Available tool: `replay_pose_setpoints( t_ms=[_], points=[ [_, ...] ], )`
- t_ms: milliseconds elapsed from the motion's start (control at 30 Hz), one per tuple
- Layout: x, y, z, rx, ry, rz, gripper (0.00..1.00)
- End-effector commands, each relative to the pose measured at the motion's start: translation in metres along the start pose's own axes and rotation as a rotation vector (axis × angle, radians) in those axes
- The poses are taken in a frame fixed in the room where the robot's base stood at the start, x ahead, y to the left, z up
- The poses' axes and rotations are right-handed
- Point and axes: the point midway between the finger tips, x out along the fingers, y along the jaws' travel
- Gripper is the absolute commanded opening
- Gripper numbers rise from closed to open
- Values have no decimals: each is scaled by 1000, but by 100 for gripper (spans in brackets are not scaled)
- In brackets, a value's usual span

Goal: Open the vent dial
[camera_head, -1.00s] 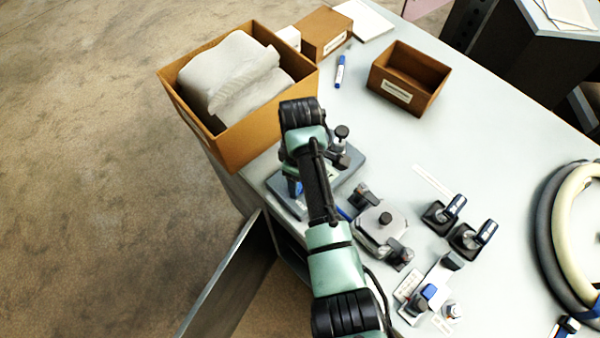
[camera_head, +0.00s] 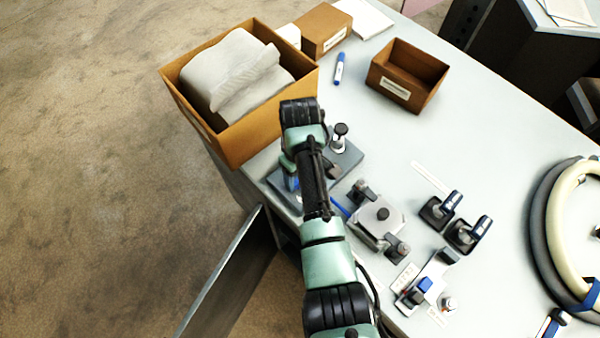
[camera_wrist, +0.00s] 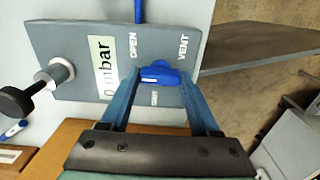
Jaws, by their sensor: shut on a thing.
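The vent dial (camera_wrist: 166,76) is a blue knob with a white mark on a grey panel (camera_wrist: 75,35), seen in the wrist view. The panel carries the words OPEN, VENT and a smaller word that looks like SHUT. The white mark lies on the dial's left part, below OPEN in the picture. My gripper (camera_wrist: 160,80) has one blue finger on each side of the dial and is shut on it.
A black knob on a metal post (camera_wrist: 25,98) stands at the panel's left. An open cardboard box (camera_head: 245,140) with grey contents is close to my arm. Clamps and a grey block (camera_head: 377,222) stand right of the arm.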

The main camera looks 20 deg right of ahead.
Motion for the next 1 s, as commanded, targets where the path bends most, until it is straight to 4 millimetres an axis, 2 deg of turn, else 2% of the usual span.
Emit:
replay_pose_setpoints(
  t_ms=[167, 200, 333, 733, 867, 1000],
  points=[
    [-1, 1, -1, 6, 4, 1, 7],
    [-1, 1, -1, 6, 4, 1, 70],
    [-1, 1, 0, 4, 3, 1, 92],
    [-6, 1, -1, 2, 3, 0, 92],
    [-24, 1, -1, 2, 6, 2, 92],
    [-56, 1, -1, 1, 7, 4, 92]
  ],
)
